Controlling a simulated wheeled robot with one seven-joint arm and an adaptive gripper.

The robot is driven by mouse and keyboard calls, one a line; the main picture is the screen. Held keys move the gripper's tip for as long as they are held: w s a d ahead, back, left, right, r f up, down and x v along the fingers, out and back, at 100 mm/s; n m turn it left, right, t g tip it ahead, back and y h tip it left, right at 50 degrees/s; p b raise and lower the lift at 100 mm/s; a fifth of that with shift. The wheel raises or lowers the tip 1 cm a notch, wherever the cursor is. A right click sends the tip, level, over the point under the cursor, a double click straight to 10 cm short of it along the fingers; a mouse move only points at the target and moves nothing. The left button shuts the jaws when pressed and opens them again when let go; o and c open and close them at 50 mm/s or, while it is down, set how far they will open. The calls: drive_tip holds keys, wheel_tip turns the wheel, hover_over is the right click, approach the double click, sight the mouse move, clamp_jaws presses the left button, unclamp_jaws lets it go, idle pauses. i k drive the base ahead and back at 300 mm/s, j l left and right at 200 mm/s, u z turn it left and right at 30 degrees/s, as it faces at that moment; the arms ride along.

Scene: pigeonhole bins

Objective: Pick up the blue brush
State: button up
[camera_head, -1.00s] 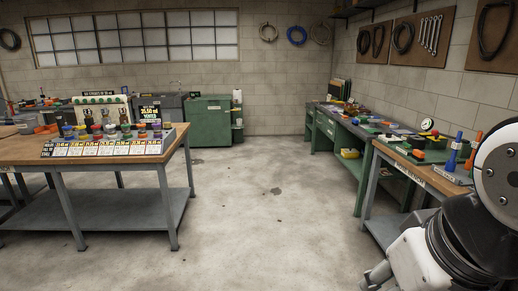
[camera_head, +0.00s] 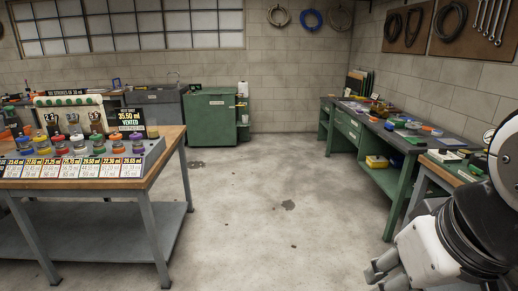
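I cannot make out a blue brush in the view now. Small coloured items lie on the green workbench (camera_head: 350,123) along the right wall, too small to tell apart. My gripper (camera_head: 372,275) shows at the lower right, low over the floor and far from the benches. Its fingers are partly in view, and whether they are open or shut is unclear.
A wood-topped table (camera_head: 158,150) with a rack of coloured-lid jars (camera_head: 80,160) stands at the left. A green cabinet (camera_head: 212,118) stands at the back wall. A nearer bench (camera_head: 432,169) is at the right. The concrete floor (camera_head: 265,210) between is open.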

sight(388, 127)
drive_tip(key=i+j+z, duration=0.1)
drive_tip(key=i, duration=1.8)
drive_tip(key=i+z, duration=0.25)
drive_tip(key=i, duration=0.4)
drive_tip(key=i+z, duration=0.25)
drive_tip(key=i, duration=0.4)
drive_tip(key=i+j+z, duration=0.25)
drive_tip(key=i, duration=0.4)
drive_tip(key=i+z, duration=0.3)
drive_tip(key=i, duration=0.2)
drive_tip(key=i+j+z, duration=0.2)
drive_tip(key=i+z, duration=0.15)
drive_tip(key=i, duration=0.15)
drive_tip(key=i+j+z, duration=0.3)
drive_tip(key=i, duration=0.2)
